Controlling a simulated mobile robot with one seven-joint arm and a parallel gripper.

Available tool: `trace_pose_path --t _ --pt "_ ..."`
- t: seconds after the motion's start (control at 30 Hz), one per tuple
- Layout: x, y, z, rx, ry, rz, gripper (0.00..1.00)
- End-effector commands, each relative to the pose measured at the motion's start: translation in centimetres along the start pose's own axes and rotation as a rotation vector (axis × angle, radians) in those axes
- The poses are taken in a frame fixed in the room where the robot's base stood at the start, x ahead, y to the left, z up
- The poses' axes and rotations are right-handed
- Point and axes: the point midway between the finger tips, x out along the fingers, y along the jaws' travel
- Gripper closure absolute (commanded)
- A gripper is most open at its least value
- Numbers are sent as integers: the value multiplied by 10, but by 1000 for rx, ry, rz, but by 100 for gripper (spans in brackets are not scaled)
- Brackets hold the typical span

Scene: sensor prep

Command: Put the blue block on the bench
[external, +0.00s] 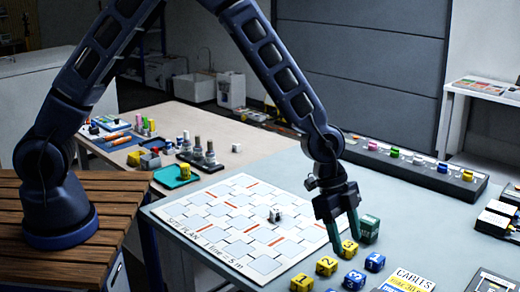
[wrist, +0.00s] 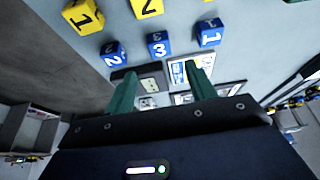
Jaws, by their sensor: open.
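Three blue numbered blocks stand in a row near the front of the grey table (external: 185,224): block 1 (external: 374,262), block 3 (external: 354,280) and block 2, cut by the frame's lower edge. The wrist view shows block 2 (wrist: 113,54), block 3 (wrist: 158,44) and block 1 (wrist: 210,33). My gripper (external: 346,241) is open, with two green fingers pointing down near the yellow blocks, behind the blue row in the external view. A light-topped bench (external: 225,160) stands behind at left.
Yellow blocks (external: 326,265) stand beside the blue ones, and a green block (external: 369,228) is near my gripper. A white site-plan board (external: 205,225) covers the table's left. A cables card (external: 408,281) and black trays lie at right. A dark rail (external: 410,172) runs along the back.

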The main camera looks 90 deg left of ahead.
Motion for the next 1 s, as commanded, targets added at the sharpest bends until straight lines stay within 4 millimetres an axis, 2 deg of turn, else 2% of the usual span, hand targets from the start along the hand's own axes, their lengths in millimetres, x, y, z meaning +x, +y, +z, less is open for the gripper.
trace_pose_path --t 0.1,0.37,0.47,0.57,1.0 --pt "-16 0 0 0 1 -1 45" --pt "-34 0 0 0 -1 -2 45" --pt "-47 3 0 -5 -6 -10 45" --pt "-69 9 2 -18 -17 -24 45" --pt "-191 50 24 -129 -66 -110 45"
